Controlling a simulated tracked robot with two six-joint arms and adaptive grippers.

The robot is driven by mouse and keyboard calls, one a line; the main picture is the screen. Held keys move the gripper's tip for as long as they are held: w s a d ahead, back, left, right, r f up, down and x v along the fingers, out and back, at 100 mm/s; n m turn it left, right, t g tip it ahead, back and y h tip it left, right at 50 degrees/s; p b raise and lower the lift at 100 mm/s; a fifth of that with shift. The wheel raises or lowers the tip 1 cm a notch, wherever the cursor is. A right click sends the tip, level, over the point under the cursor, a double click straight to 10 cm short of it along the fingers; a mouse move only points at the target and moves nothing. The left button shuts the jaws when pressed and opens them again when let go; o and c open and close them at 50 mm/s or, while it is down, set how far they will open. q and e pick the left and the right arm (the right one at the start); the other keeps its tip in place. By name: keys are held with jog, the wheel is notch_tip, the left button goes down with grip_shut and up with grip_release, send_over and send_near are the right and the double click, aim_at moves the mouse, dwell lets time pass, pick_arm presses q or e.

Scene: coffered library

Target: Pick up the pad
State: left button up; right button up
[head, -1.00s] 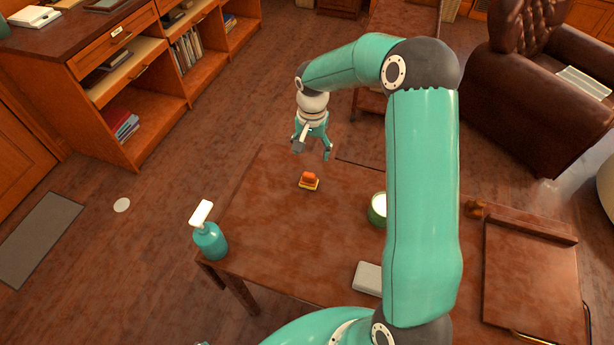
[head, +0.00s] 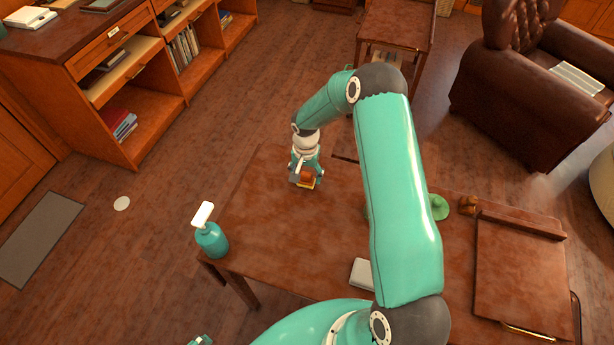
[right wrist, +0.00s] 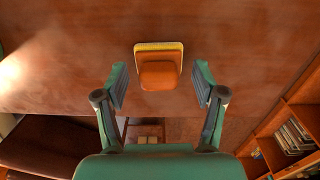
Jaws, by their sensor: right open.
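The pad (head: 307,180) is a small orange block on a yellow base, lying on the brown table (head: 262,235) near its far left corner. My right gripper (head: 305,174) is directly over it and partly hides it in the head view. In the right wrist view the pad (right wrist: 159,72) shows between the two open fingers (right wrist: 159,86), with a gap on either side. Whether the fingertips are level with the pad is unclear. A small teal part at the bottom edge of the head view may be my left gripper (head: 200,341); its fingers cannot be made out.
A pale box (head: 363,273) lies near the front. A green item (head: 438,207) is partly behind my right arm. The table between bottle and pad is clear.

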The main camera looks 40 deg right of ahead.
aim_at(306, 173)
jog(key=c, duration=1.3)
jog(key=shift+o, duration=0.2)
jog(key=shift+r, duration=0.15)
jog(key=shift+w+r, duration=0.1)
jog(key=shift+r, duration=0.45)
notch_tip(306, 173, up, 19)
jog(key=b, duration=0.3)
jog(key=shift+f, duration=0.15)
jog(key=o, duration=0.6)
jog(key=c, duration=0.4)
